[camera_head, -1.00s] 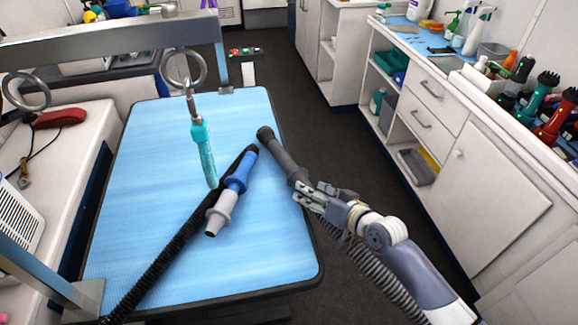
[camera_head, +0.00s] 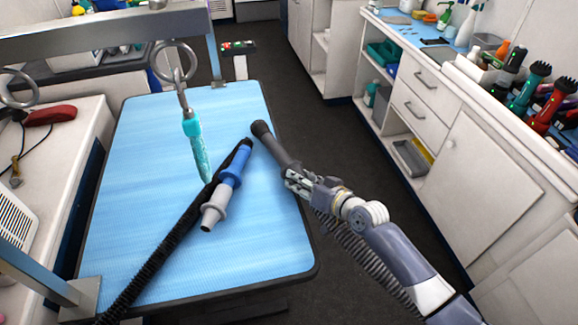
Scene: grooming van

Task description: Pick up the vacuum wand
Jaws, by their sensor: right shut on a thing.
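The vacuum wand (camera_head: 273,146), a dark grey tube with a black tip, points up and left over the right edge of the blue grooming table. My right gripper (camera_head: 299,180) is shut around its lower part near the table edge. A grey ribbed hose (camera_head: 349,252) runs down beside my arm, and its join to the wand is hidden behind the gripper. Whether the wand touches the table top is unclear. My left gripper is not in view.
A blue and grey nozzle (camera_head: 228,181) on a black hose lies across the blue table (camera_head: 250,240). A teal-handled tool (camera_head: 195,150) hangs from a ring on the overhead bar (camera_head: 110,28). White cabinets (camera_head: 480,180) stand right, across a dark floor aisle.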

